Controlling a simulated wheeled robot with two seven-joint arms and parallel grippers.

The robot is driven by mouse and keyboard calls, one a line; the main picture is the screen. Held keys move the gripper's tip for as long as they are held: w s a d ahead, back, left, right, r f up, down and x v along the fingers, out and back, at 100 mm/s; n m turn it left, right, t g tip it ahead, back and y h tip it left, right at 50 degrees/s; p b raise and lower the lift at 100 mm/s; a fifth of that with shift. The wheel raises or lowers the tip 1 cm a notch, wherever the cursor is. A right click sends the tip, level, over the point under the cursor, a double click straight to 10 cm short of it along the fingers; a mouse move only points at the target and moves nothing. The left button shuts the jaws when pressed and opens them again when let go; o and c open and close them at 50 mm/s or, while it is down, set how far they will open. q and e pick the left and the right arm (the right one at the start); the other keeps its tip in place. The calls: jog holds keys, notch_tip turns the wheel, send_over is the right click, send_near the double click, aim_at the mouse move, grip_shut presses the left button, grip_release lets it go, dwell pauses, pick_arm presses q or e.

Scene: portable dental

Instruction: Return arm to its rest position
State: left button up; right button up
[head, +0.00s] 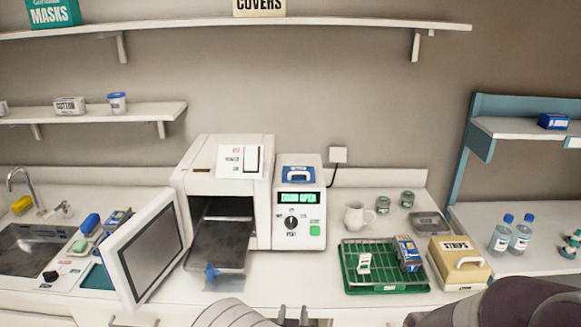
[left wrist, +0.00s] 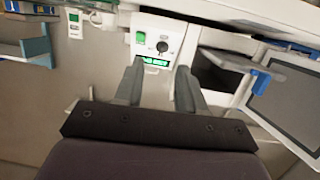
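My left gripper (head: 293,317) shows at the bottom edge of the head view, in front of the counter below the sterilizer's control panel. In the left wrist view the two fingers of my left gripper (left wrist: 158,80) are apart with nothing held between them. The control panel (head: 300,210), with a green display reading "DOOR OPEN", lies beyond the fingertips; the panel also shows in the left wrist view (left wrist: 163,38). My right gripper is not in view.
The sterilizer (head: 262,190) has its door (head: 150,250) swung open to the left and a tray (head: 218,245) partly out. A green-based rack (head: 360,290), a yellow box (head: 455,280) and a white mug (head: 357,217) stand right of the panel. Counter near the bottom middle is clear.

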pick_arm(q)
notch_tip(320, 180, down, 6)
jog(key=s+d+m+g+h, duration=0.1)
jog(key=s+g, duration=0.2)
jog(key=g, duration=0.1)
jog(key=s+a+m+g, duration=0.1)
jog(key=s+a+g, duration=0.2)
jog(key=s+g, duration=0.35)
jog(key=s+a+r+g, duration=0.1)
jog(key=s+a+r, duration=0.2)
jog(key=a, duration=0.2)
jog(key=s+a+r+n+g+y, duration=0.1)
jog(key=s+a+r, duration=0.2)
jog(key=a, duration=0.3)
jog(key=s+a+r+n+g+y, duration=0.1)
jog(key=s+a+r, duration=0.2)
jog(key=a, duration=0.3)
jog(key=shift+s+r, duration=0.4)
jog(key=shift+r, duration=0.35)
jog(key=shift+s+g, duration=0.1)
jog(key=shift+g, duration=0.15)
